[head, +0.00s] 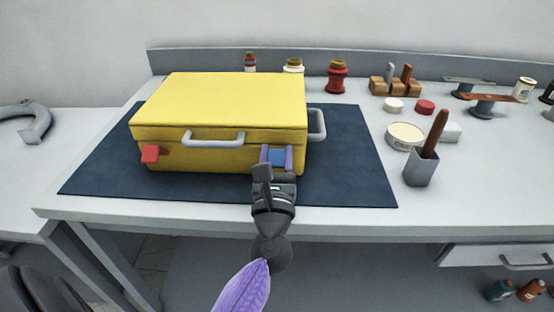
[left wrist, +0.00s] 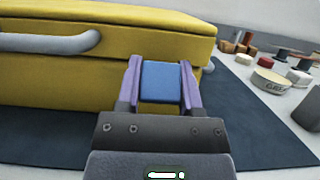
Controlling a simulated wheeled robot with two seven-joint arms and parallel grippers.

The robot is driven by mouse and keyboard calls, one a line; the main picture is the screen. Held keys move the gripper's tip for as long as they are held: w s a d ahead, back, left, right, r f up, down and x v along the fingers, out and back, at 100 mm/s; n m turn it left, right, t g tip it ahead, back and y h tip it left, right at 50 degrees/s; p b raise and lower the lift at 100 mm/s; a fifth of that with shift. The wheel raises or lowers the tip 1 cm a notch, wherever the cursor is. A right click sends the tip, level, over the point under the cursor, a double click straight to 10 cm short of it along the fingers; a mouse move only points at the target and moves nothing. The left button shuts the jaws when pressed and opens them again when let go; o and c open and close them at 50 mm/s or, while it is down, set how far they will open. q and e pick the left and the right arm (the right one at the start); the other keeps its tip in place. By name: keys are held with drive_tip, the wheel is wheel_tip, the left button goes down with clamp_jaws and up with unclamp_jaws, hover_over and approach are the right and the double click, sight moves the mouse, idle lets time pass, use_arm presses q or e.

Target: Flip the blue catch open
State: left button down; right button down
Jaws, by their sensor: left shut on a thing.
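The yellow case (head: 225,105) lies with its lid down on the dark mat, its front side facing me. The blue catch (head: 277,156) is on the right part of its front, and a red catch (head: 150,154) is on the left part. My left gripper (head: 276,158) is at the case front, shut on the blue catch. In the left wrist view the purple fingers stand on both sides of the blue catch (left wrist: 160,82). The yellow case (left wrist: 60,65) fills the left of that view. My right gripper is not in view.
A grey handle (head: 213,138) sticks out from the case front between the catches, and another (head: 317,124) from its right side. The dark mat (head: 350,165) is clear to the right. A grey cup with a brown-handled tool (head: 420,170) stands right of it.

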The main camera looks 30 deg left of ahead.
use_arm(q)
drive_tip(key=shift+c, duration=1.2)
unclamp_jaws()
drive_tip(key=shift+s+d+f, duration=0.1)
drive_tip(key=shift+s+d, duration=0.05)
drive_tip(key=shift+s, duration=0.05)
drive_tip(key=b+v, duration=0.2)
drive_tip(key=v, duration=0.7)
drive_tip(key=shift+s, duration=0.2)
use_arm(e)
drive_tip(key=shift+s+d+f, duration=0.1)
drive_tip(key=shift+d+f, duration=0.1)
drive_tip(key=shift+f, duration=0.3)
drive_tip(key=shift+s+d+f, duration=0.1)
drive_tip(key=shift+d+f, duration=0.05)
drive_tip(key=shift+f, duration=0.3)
use_arm(q)
drive_tip(key=shift+d, duration=0.1)
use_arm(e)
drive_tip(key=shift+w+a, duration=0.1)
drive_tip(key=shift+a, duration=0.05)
